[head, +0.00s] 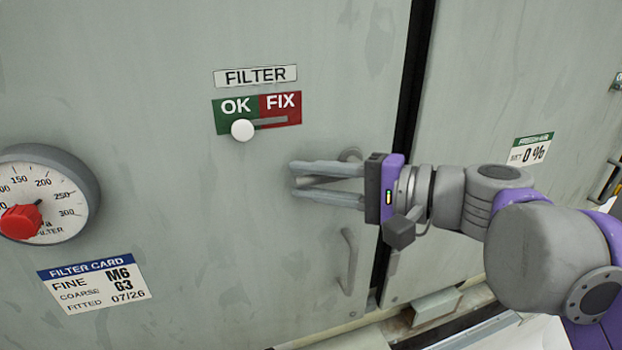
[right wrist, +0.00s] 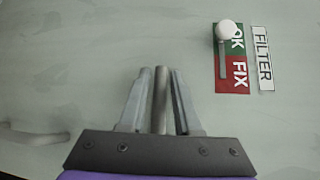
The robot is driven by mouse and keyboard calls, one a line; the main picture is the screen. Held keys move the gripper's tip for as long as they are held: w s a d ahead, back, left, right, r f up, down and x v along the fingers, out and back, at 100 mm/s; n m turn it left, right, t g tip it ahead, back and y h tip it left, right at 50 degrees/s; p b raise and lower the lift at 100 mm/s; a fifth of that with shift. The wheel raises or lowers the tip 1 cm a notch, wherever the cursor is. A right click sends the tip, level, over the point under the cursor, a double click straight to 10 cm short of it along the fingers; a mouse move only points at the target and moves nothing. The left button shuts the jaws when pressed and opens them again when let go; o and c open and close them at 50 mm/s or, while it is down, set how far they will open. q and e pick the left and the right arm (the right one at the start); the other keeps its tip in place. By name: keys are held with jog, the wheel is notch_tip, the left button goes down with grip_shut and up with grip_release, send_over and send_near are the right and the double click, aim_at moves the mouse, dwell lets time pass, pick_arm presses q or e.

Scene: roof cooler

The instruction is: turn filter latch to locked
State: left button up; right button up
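The filter latch (right wrist: 160,92) is a plain grey bar on the pale green-grey panel. In the right wrist view it lies between the two fingers of my right gripper (right wrist: 160,75), with its lower end hidden by the gripper body. In the head view my right gripper (head: 326,183) points left along the panel, fingers apart, and covers most of the latch; a rounded grey end (head: 350,155) shows just above the upper finger. The fingers lie close on both sides of the bar, and I see no clear grip. My left gripper is not in view.
A FILTER sign (head: 255,76) tops an OK/FIX indicator (head: 281,103), its white knob (head: 242,130) under OK. A gauge (head: 62,195) and filter card (head: 96,284) are at left. A fixed pull handle (head: 349,260) stands just below my gripper; a dark door gap (head: 411,85) lies right.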

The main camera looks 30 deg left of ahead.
jog(key=shift+c, duration=0.4)
grip_shut()
dwell(0.9)
